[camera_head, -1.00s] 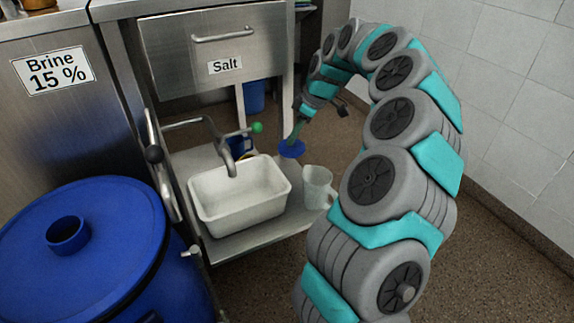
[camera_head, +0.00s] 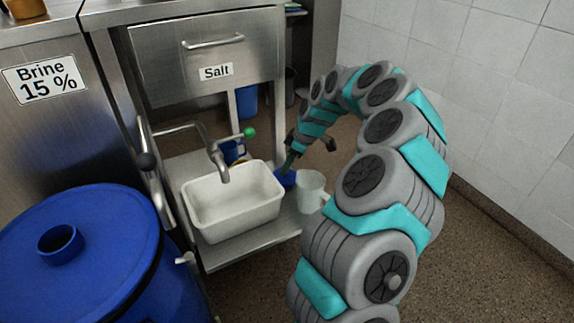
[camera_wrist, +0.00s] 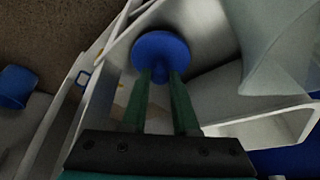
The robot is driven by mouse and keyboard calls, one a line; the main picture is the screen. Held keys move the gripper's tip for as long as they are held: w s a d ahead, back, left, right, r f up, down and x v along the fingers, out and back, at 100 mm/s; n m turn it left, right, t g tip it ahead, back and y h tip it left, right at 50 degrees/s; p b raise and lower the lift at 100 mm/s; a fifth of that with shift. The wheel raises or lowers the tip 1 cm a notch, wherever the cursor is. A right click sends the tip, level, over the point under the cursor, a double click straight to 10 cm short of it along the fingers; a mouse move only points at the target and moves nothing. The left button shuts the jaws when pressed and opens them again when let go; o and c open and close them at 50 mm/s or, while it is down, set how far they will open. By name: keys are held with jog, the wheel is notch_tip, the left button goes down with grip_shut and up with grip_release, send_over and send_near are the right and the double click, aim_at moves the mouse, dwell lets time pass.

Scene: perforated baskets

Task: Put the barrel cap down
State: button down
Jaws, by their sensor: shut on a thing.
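The blue barrel cap (camera_head: 286,178) is a round disc with a stem. It is low over the back right of the steel shelf, between the white basin and the jug in the head view. My gripper (camera_head: 291,160) is shut on it. In the wrist view the green fingers of my gripper (camera_wrist: 160,78) pinch the stem, and the cap's disc (camera_wrist: 161,48) faces away from me. I cannot tell whether the cap touches the shelf. The blue barrel (camera_head: 110,215) stands at the lower left with a round neck on its lid.
A white basin (camera_head: 238,222) sits on the steel shelf (camera_head: 255,246) under a tap (camera_head: 220,168). A translucent jug (camera_head: 310,191) stands right of the cap, close by. A blue mug (camera_head: 232,151) is behind the basin. A green-knobbed lever (camera_head: 249,132) sticks out nearby. The Salt drawer (camera_head: 210,58) is above.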

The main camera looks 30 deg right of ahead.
jog(key=shift+f, duration=0.2)
jog(key=c, duration=0.7)
grip_release()
jog(key=shift+r, duration=0.1)
